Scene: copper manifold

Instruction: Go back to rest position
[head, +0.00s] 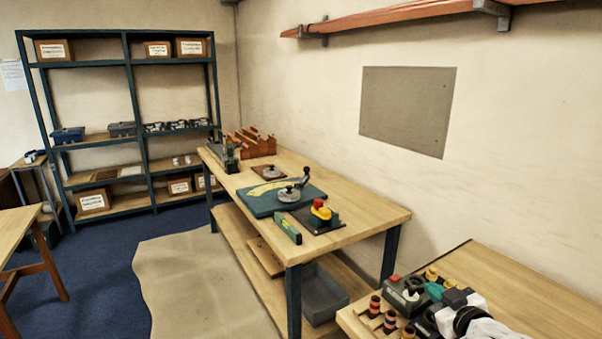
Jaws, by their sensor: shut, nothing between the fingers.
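No gripper fingers show in the head view. A white shape with a black ring sits at the bottom right edge, cut off by the frame; it may be part of my arm, but I cannot tell. It overlaps the near bench (540,302) at the lower right, close to several tools and a green-and-grey device there. No held object shows.
A wooden workbench (368,215) along the right wall carries a teal plate (262,203), a green level (287,230) and a red-and-yellow button (321,210). Blue shelving (129,62) stands at the back left. Beige mat (195,285) and blue carpet (105,262) floor are open.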

